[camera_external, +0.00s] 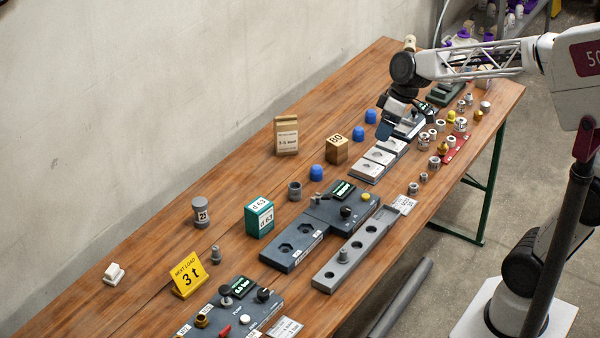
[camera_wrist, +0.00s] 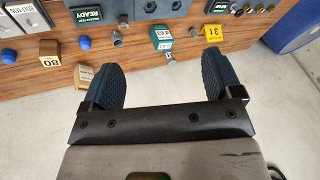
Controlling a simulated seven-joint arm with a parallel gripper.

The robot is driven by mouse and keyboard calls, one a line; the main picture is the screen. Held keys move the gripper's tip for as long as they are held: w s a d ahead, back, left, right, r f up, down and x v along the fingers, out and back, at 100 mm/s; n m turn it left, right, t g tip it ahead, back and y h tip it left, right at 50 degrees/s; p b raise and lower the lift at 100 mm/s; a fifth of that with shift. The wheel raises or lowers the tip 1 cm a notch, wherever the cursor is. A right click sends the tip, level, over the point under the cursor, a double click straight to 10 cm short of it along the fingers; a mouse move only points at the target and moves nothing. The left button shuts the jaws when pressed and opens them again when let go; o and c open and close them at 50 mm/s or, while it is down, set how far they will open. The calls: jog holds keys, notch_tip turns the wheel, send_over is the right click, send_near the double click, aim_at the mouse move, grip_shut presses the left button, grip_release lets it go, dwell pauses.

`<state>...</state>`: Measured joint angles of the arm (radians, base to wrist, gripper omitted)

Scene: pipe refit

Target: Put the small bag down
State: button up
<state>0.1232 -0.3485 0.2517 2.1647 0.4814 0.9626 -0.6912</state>
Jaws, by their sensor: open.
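A tan, upright, bag-like packet with a white label (camera_external: 287,137) stands on the wooden table near its wall side. It is the likeliest small bag, but its material is hard to tell. In the wrist view a tan labelled thing (camera_wrist: 84,77) shows beside the left finger, partly covered. My gripper (camera_external: 390,120) is over the far part of the table, to the right of the packet and apart from it. In the wrist view its two dark ribbed fingers (camera_wrist: 160,70) are wide apart, with nothing held between them.
A wooden cube marked 80 (camera_external: 336,150) and blue knobs (camera_external: 317,172) stand close to the packet. Grey blocks and panels (camera_external: 293,246) fill the table's middle. A teal box (camera_external: 259,217) and a yellow sign (camera_external: 188,275) stand nearer. The wall-side strip is mostly clear.

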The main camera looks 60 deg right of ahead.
jog(key=s+f+m+h, duration=0.2)
jog(key=s+m+h, duration=0.1)
jog(key=s, duration=1.8)
jog(key=shift+d+f+m+h, duration=0.35)
jog(key=shift+d+m+h, duration=0.1)
jog(key=shift+h, duration=0.25)
